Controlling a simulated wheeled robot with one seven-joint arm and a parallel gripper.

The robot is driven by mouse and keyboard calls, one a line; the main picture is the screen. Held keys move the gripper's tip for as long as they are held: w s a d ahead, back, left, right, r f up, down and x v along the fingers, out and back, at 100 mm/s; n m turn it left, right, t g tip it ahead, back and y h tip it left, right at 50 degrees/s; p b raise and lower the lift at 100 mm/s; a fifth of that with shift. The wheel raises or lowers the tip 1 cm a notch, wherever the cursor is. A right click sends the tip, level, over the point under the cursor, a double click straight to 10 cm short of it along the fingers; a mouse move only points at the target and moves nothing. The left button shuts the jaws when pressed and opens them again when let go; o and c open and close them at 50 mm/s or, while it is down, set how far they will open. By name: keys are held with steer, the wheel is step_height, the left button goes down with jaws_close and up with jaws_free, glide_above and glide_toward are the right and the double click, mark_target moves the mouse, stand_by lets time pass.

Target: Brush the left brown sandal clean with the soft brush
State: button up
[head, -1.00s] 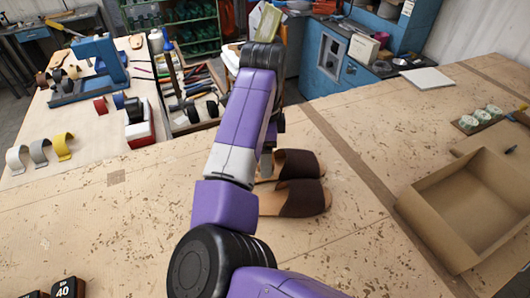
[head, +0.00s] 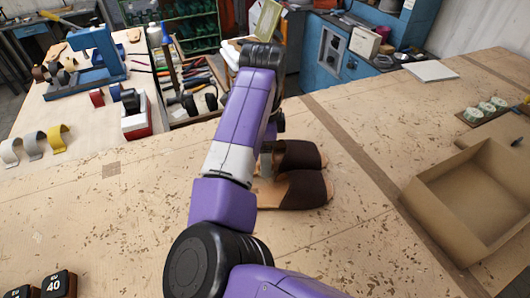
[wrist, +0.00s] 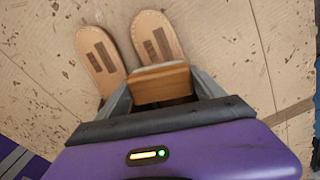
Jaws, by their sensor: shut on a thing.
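Two brown sandals lie side by side on the wooden bench. In the head view, the far one (head: 302,154) and the near one (head: 305,190) show dark brown straps; my arm hides their left ends. In the wrist view, the left sandal (wrist: 99,58) and the right sandal (wrist: 157,36) show tan insoles with dark patches.
An open cardboard box (head: 440,190) stands on the right of the bench. A tool tray (head: 190,108), a blue machine (head: 92,62) and curved straps (head: 58,140) are at the back left. Black number blocks (head: 58,284) sit front left. The bench left of my arm is mostly clear.

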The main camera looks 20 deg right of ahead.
steer(key=shift+f, duration=0.5)
steer(key=shift+r, duration=0.1)
stand_by(0.5)
steer(key=shift+w, duration=0.1)
steer(key=shift+w+d, duration=0.15)
steer(key=shift+w, duration=0.45)
steer(key=shift+w+d, duration=0.15)
steer(key=shift+w, duration=0.45)
steer(key=shift+s, duration=0.1)
steer(key=shift+s+a+p, duration=0.25)
steer(key=shift+s+p, duration=0.6)
steer(key=shift+s, duration=0.4)
